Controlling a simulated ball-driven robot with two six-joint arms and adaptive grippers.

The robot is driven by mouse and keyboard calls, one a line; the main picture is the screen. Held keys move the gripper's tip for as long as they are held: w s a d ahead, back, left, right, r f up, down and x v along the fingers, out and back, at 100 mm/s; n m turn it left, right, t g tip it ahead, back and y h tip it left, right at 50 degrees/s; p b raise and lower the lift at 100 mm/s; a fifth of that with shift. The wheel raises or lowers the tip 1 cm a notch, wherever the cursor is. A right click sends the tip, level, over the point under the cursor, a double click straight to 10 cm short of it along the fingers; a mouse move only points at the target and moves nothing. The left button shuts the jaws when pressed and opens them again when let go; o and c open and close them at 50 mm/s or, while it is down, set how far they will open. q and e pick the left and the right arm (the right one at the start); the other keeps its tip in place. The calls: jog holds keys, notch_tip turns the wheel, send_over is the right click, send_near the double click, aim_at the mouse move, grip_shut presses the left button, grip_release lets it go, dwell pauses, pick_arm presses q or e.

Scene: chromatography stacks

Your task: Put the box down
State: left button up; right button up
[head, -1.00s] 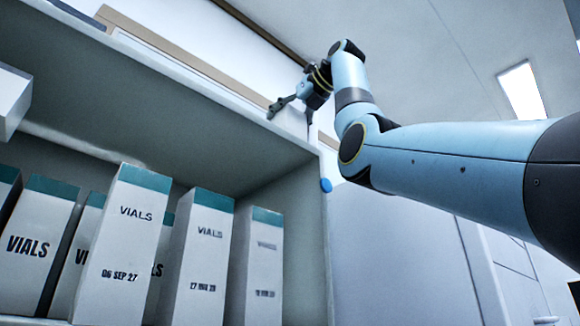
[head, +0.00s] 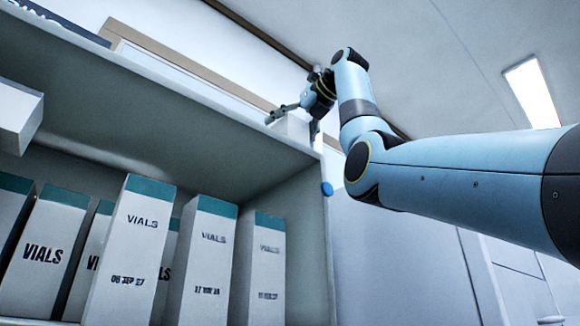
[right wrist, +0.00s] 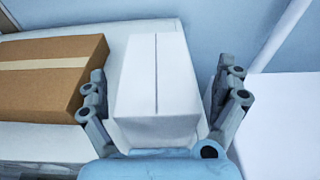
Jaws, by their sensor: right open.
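A white box (right wrist: 158,75) with a seam line along its top lies between the fingers of my right gripper (right wrist: 162,80) in the right wrist view. The fingers are open, with a visible gap on each side of the box. In the head view my right gripper (head: 293,124) is at the top front edge of the shelf unit (head: 225,125), near its right end. A small pale part of the box (head: 291,128) shows between the fingers there. The box appears to rest on the unit's top; its underside is hidden. My left gripper is not in view.
A brown cardboard box (right wrist: 50,85) with a pale tape strip stands close to the left of the white box. Several white VIALS boxes (head: 130,245) with teal tops stand inside the shelf unit below. Another white box (head: 18,115) juts in at the left.

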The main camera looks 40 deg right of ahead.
jog(key=shift+s+b, duration=0.2)
jog(key=shift+b, duration=0.1)
jog(key=s+r+b, duration=0.2)
jog(key=s+b, duration=0.2)
jog(key=s, duration=0.7)
jog(key=shift+s+d+r+b, duration=0.25)
jog(key=shift+d+b, duration=0.1)
jog(key=shift+b, duration=0.05)
